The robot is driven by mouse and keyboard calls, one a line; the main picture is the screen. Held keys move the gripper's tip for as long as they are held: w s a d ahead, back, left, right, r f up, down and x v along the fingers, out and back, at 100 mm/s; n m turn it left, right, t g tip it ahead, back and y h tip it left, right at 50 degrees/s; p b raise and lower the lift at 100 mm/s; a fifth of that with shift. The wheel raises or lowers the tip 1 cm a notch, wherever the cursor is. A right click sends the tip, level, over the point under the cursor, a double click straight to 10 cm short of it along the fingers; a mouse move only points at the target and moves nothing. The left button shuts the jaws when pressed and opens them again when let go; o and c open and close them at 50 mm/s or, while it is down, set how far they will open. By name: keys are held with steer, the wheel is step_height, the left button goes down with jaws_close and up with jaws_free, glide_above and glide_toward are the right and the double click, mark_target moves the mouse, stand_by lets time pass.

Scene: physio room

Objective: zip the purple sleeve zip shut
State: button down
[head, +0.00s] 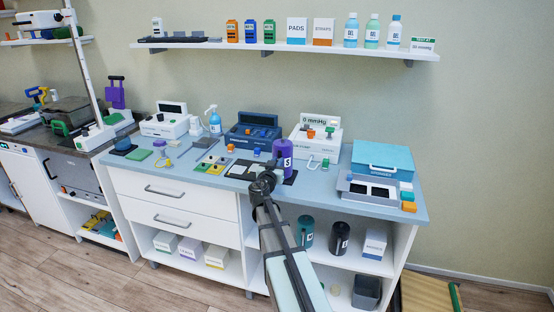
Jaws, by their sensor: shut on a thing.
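The purple sleeve (283,153) stands upright on the blue-topped bench, with a white label on its side. My gripper (267,180) is low at the sleeve's front left, near its base. It is shut on the purple sleeve zip, but the jaws and the pull are too small and covered to see in detail. How far the zip is closed cannot be made out.
Behind stand a dark blue device (252,137) and a white pump (315,143) reading 0 mmHg. A light blue case (383,160) is to the right. White and dark flat pieces (240,170) lie left of my gripper. The bench front edge (200,182) is clear.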

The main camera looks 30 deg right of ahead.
step_height(320, 180, down, 6)
steer(key=shift+f, duration=0.25)
steer(key=c, duration=1.1)
jaws_free()
steer(key=shift+s+a, duration=0.1)
steer(key=v, duration=1.3)
steer(key=shift+s+a, duration=0.15)
steer(key=shift+s, duration=0.1)
